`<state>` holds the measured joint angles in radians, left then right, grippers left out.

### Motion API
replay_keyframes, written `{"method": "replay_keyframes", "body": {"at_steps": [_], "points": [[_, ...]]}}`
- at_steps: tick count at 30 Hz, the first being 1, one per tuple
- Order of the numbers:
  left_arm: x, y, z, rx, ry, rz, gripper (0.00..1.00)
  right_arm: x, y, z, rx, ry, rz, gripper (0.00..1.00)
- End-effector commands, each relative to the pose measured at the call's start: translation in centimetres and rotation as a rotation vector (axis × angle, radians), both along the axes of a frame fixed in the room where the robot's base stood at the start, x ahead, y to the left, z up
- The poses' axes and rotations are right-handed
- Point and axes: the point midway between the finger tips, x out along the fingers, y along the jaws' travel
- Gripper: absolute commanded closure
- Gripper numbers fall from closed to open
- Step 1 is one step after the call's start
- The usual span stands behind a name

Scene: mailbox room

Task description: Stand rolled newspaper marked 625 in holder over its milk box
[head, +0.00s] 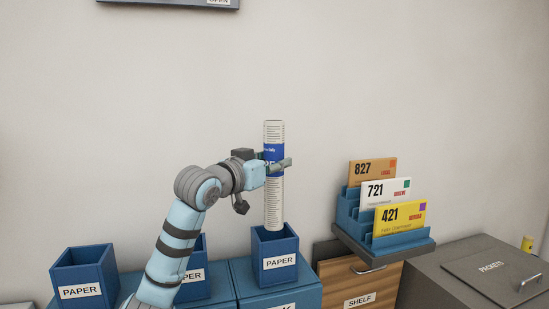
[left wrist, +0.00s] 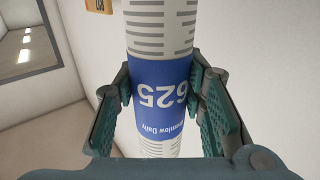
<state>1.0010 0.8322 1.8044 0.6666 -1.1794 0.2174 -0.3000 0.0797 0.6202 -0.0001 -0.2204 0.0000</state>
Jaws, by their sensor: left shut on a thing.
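My left gripper (head: 277,166) is shut on a rolled newspaper (head: 273,205), white with dark print lines and a blue band. In the left wrist view the newspaper (left wrist: 162,85) shows the number 625 on its band, between the fingers of my left gripper (left wrist: 165,95). The newspaper is upright. Its lower end is at the mouth of the rightmost blue PAPER holder (head: 276,263); I cannot tell how far inside it is. This holder stands on a blue milk box (head: 300,289), whose label is mostly cut off. My right gripper is not in view.
Two more PAPER holders stand to the left, one at the far left (head: 82,292) and one (head: 194,287) partly behind my left arm. A blue rack (head: 349,212) with cards 827, 721 and 421 stands right, above a wooden SHELF cabinet (head: 345,283). A grey PACKETS box (head: 470,275) is far right.

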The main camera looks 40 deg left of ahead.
Motion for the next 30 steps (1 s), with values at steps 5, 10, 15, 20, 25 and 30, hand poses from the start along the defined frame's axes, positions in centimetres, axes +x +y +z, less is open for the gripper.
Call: {"method": "replay_keyframes", "body": {"at_steps": [5, 10, 15, 20, 25, 30], "points": [[0.0, 0.0, -3.8, 0.000, -0.001, -0.001, 0.95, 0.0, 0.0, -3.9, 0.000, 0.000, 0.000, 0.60], [0.0, -0.1, -6.2, 0.000, -0.001, -0.001, 0.95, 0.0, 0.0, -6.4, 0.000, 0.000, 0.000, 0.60], [0.0, -0.1, -8.4, 0.001, 0.000, -0.001, 0.95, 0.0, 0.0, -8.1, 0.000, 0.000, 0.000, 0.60], [0.0, 0.0, -9.7, 0.000, 0.000, -0.001, 0.95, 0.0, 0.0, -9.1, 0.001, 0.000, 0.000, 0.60], [0.0, 0.0, -10.1, 0.000, -0.001, -0.001, 0.95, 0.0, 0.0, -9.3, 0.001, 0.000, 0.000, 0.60], [0.0, 0.0, -10.0, 0.000, -0.001, -0.001, 0.95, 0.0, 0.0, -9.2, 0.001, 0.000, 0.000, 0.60]]}}
